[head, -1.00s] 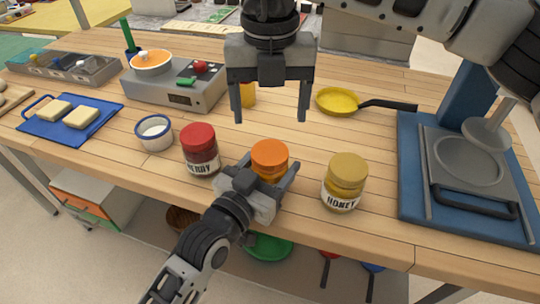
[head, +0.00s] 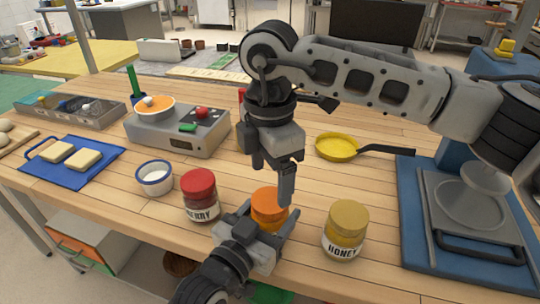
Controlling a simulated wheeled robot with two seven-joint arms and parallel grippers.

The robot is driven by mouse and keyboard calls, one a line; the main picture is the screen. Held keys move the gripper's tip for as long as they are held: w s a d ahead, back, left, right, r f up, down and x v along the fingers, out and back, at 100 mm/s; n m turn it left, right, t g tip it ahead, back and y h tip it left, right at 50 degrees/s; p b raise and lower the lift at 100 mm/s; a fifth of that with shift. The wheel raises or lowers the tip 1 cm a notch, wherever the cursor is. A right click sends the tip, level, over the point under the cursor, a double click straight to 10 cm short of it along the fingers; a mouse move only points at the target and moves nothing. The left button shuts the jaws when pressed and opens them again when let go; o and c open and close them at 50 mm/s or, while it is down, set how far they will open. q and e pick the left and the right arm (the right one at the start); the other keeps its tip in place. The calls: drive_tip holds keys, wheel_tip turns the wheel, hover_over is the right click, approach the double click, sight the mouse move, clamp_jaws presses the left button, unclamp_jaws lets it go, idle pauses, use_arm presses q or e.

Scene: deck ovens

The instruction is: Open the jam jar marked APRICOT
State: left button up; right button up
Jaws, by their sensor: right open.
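The jar with the orange lid (head: 268,205) stands near the table's front edge, its label hidden by my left gripper. My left gripper (head: 266,226) reaches in from the front, with one finger on each side of this jar's body, shut on it. My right gripper (head: 286,188) points down just above and slightly right of the orange lid. It is turned nearly edge-on and is open. The lid sits on the jar. A red-lidded jar (head: 200,195) with a partly legible label ending in ERRY stands left. A gold-lidded HONEY jar (head: 345,231) stands right.
A white bowl with a blue rim (head: 155,178) stands left of the jars. A yellow pan (head: 337,146) lies behind, and a blue-based press (head: 465,200) is at right. A grey hot plate unit (head: 178,132) and blue tray (head: 70,185) are at left.

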sight(270, 199)
drive_tip(key=shift+f, duration=2.3)
